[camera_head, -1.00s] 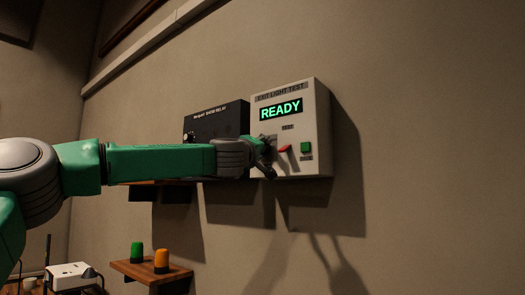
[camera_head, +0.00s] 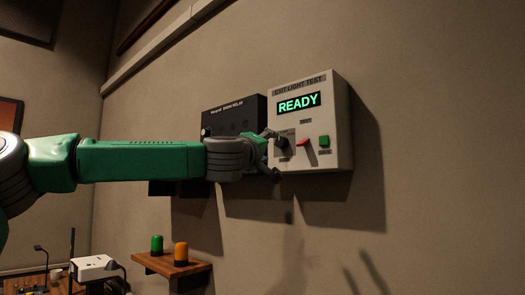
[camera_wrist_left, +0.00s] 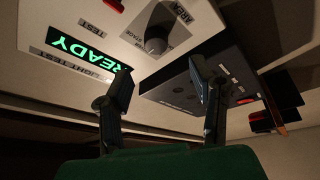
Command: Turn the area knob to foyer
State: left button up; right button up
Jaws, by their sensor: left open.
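The area knob (camera_wrist_left: 157,40) is a dark round knob on a dark plate marked AREA and STAGE in the left wrist view. I cannot tell its pointer's exact direction. It sits on the pale exit light test box (camera_head: 340,120), whose green display (camera_head: 299,103) reads READY. In the head view the knob (camera_head: 283,143) shows small, partly behind my fingers. My left gripper (camera_head: 271,156) is open and empty in front of the box's lower left. In the wrist view its fingertips (camera_wrist_left: 162,82) are spread below the knob, apparently apart from it.
Beside the knob are a red lever (camera_head: 304,142) and a green button (camera_head: 323,141). A black relay box (camera_head: 233,112) adjoins on the left, partly behind my arm. Below, a wooden shelf (camera_head: 172,266) holds a green lamp (camera_head: 157,245) and an orange lamp (camera_head: 181,253). The wall to the right is clear.

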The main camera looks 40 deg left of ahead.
pick_arm(q)
jog(key=v, duration=0.3)
jog(key=shift+s+f, duration=0.2)
dwell(0.3)
